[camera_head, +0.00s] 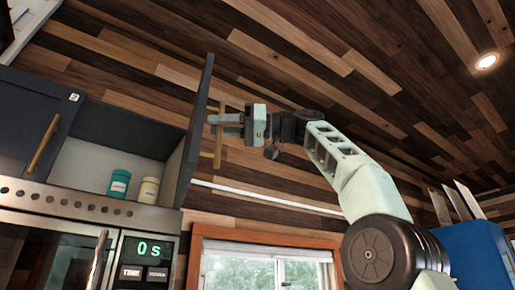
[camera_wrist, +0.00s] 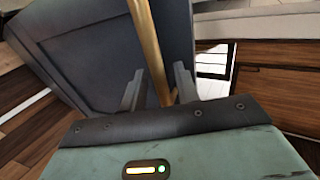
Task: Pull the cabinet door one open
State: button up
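The dark cabinet door (camera_head: 198,125) stands swung wide open at the right side of the cabinet, seen nearly edge-on in the head view. Its panel (camera_wrist: 100,55) fills the upper left of the wrist view. A vertical brass bar handle (camera_head: 218,150) is on its outer face; it also shows in the wrist view (camera_wrist: 148,35). My gripper (camera_head: 220,119) is at the handle, with the bar between its fingers. In the wrist view my gripper (camera_wrist: 158,85) has its fingers apart, with a visible gap on the bar's left; any contact on the right is unclear.
The open cabinet (camera_head: 85,165) holds a teal jar (camera_head: 118,185) and a cream jar (camera_head: 149,190). A second, closed door (camera_head: 30,115) with a brass handle is on the left. A microwave (camera_head: 80,250) is below. A window (camera_head: 262,270) and a blue box (camera_head: 475,255) are to the right.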

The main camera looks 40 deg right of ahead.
jog(key=v, duration=1.7)
jog(key=shift+d, duration=0.2)
jog(key=shift+s, duration=0.1)
